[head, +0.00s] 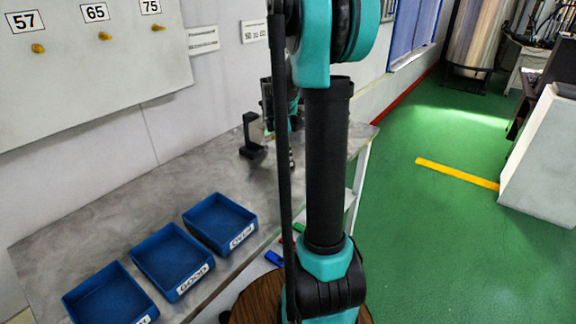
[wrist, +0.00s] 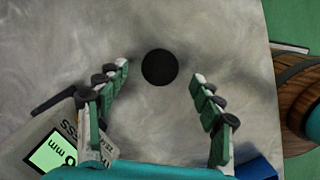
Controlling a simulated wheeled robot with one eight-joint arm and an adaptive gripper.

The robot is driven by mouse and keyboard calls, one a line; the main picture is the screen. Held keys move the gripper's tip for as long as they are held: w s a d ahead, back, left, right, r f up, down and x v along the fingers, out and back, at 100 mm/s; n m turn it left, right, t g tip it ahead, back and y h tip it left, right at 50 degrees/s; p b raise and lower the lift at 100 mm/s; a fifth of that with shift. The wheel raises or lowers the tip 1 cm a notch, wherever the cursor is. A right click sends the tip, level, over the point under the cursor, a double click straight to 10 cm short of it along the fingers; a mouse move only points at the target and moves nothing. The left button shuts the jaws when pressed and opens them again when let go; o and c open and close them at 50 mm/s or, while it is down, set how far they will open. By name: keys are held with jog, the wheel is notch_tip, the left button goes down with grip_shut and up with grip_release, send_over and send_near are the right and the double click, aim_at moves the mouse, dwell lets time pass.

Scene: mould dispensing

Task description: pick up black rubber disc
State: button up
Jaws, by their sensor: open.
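The black rubber disc (wrist: 160,67) lies flat on the grey table in the wrist view, just beyond and between my fingertips. My gripper (wrist: 162,78) is open, with one finger on each side of the disc's line and nothing between them. Neither finger appears to touch the disc. In the head view my arm hides the disc, and only part of my gripper region shows behind the arm's dark column.
A gauge with a green display (wrist: 52,152) lies beside my left finger. Three blue bins (head: 172,258) stand along the table (head: 150,192). A black stand (head: 249,140) is at the table's far end. Green floor (head: 420,240) lies right of the table.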

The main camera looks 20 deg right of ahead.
jog(key=shift+d+f, duration=0.2)
jog(key=shift+f, duration=0.95)
jog(key=c, duration=1.1)
jog(key=shift+r, duration=0.2)
jog(key=shift+c, duration=0.2)
notch_tip(320, 180, up, 20)
jog(key=shift+f, duration=0.15)
